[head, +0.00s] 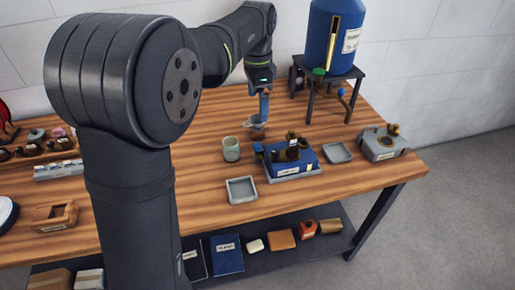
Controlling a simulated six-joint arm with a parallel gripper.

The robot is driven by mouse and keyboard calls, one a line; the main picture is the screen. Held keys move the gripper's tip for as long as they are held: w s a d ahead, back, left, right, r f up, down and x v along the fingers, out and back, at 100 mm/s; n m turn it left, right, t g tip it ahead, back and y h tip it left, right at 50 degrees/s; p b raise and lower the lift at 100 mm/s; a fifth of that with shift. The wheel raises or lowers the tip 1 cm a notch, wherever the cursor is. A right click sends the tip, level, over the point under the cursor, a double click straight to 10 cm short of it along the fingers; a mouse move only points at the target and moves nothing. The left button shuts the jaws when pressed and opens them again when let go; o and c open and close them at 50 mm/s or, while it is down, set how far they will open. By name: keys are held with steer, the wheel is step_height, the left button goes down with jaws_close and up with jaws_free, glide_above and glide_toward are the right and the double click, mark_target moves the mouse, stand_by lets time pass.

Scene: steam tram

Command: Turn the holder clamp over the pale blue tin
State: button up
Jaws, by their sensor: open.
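My gripper (263,118) points down over the back middle of the bench, left of the blue tank stand. Its jaws are open, but the tips are small and partly merge with a small grey-blue piece (256,128) just under them. I cannot tell whether they touch it or what it is. A pale grey-green cup (231,149) stands upright in front and left of the gripper. No tin is clearly pale blue; this cup may be it. A blue block device (290,163) with dark and brass fittings sits right of the cup. I cannot make out the holder clamp for certain.
A blue tank (334,42) stands on a dark stand at the back. Grey square trays lie in front (242,190) and to the right (338,153). A grey device (383,145) sits near the right edge. My arm hides the left middle bench (210,215).

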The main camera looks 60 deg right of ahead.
steer(key=shift+r, duration=0.7)
